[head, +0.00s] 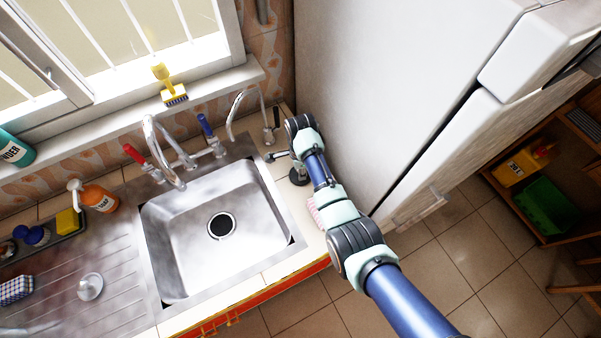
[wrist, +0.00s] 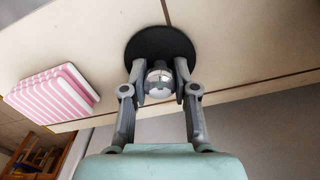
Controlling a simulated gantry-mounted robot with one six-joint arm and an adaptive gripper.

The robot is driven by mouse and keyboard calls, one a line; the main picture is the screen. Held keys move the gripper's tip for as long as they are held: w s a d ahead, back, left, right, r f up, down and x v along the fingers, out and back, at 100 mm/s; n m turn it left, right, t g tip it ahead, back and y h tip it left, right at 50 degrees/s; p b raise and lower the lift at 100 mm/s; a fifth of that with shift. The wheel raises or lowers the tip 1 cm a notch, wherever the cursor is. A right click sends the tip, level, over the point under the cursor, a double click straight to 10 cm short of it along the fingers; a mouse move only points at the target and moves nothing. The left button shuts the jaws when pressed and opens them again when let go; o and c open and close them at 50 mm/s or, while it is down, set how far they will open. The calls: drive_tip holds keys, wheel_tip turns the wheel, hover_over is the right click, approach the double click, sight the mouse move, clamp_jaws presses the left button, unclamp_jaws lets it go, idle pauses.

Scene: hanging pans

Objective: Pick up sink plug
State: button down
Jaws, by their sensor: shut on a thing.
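The sink plug is a black disc (wrist: 160,40) with a shiny metal knob (wrist: 159,79). In the wrist view, my gripper (wrist: 158,86) has a finger on each side of the knob and is shut on it. The disc is just beyond the fingertips, over the pale counter; I cannot tell whether it touches the counter. In the head view, the dark plug (head: 298,178) shows at the right of the sink, partly hidden by my arm.
A pink-striped sponge (wrist: 52,93) lies close to the plug. The metal sink (head: 180,245) is left of it, with taps (head: 165,150) and a thin curved spout (head: 245,98) behind. A tall white fridge (head: 385,80) stands close on the right.

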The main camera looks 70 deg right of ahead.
wheel_tip(320, 180, up, 20)
drive_tip(key=p, duration=0.8)
